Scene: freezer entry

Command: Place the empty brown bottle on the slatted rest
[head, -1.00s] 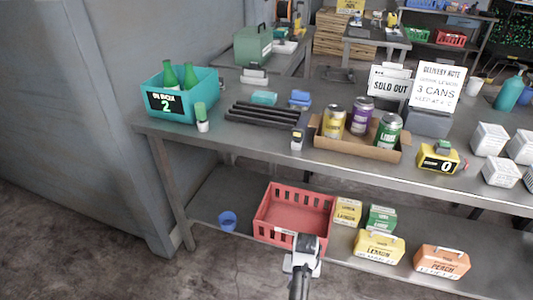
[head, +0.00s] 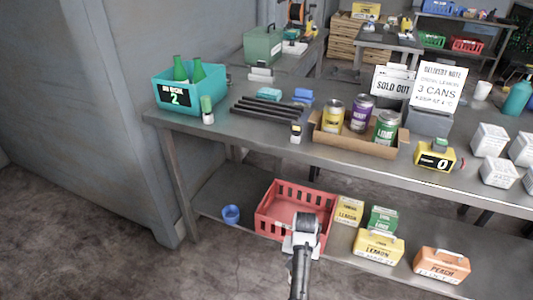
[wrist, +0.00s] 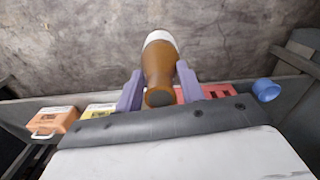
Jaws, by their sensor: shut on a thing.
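The brown bottle (wrist: 158,68) is between the two purple fingers of my gripper (wrist: 158,90) in the wrist view, and the fingers are shut on it. It has a white band near its far end. In the head view my gripper (head: 304,226) is in front of the red crate on the lower shelf, and the bottle is hidden there behind my arm. The dark slatted rest (head: 268,109) lies on the bench top, right of the teal bin, and nothing stands on its slats.
A teal bin (head: 190,98) with green bottles stands at the bench's left end. A cardboard tray (head: 352,139) of cans sits right of the rest. A small white-and-green bottle (head: 207,110) stands beside the bin. The red crate (head: 278,208) and a blue cup (head: 231,214) are on the lower shelf.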

